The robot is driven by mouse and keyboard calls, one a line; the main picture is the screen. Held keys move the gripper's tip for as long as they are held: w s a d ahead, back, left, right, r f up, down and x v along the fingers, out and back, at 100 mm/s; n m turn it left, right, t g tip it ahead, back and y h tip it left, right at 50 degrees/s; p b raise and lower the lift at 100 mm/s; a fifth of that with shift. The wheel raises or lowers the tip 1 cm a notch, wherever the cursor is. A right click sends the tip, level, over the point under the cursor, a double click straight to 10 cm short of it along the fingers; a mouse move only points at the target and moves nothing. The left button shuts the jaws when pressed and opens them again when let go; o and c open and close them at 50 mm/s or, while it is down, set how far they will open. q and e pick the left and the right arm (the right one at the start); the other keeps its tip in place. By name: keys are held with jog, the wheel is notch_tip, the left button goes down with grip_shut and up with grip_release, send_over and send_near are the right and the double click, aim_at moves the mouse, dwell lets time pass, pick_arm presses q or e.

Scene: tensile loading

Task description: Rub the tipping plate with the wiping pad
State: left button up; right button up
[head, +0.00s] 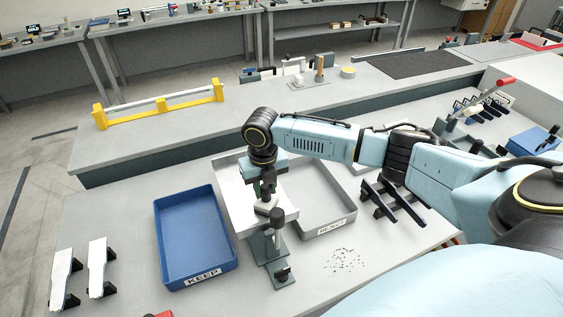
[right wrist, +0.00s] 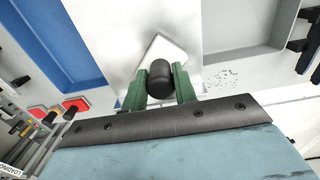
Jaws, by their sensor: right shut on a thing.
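The tipping plate (head: 236,200) is a pale, flat plate between the blue tray and the grey tray, by a dark green stand (head: 279,248). My right gripper (head: 266,187) points down over the plate's right part. In the right wrist view, its green fingers (right wrist: 160,90) are shut on a black, rounded handle (right wrist: 160,75), which I take to be the wiping pad's. My left gripper is not in view.
A blue KEEP tray (head: 165,238) stands left and a grey REJECT tray (head: 345,222) right. Small dark bits (head: 345,262) lie on the bench in front. A black rack (head: 380,205) stands right of the grey tray. Two pale strips on black supports (head: 97,270) stand at far left.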

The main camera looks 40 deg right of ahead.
jog(key=shift+s+d+r, duration=0.1)
jog(key=shift+d, duration=0.35)
jog(key=shift+s+d+p, duration=0.15)
jog(key=shift+d+p, duration=0.2)
jog(key=shift+p, duration=0.1)
jog(key=shift+s+d+p, duration=0.15)
jog(key=shift+d, duration=0.45)
jog(key=shift+s+d+p, duration=0.15)
jog(key=shift+d, duration=0.4)
jog(key=shift+d+r, duration=0.1)
notch_tip(320, 180, up, 8)
jog(key=p, duration=0.1)
jog(key=shift+f, duration=0.2)
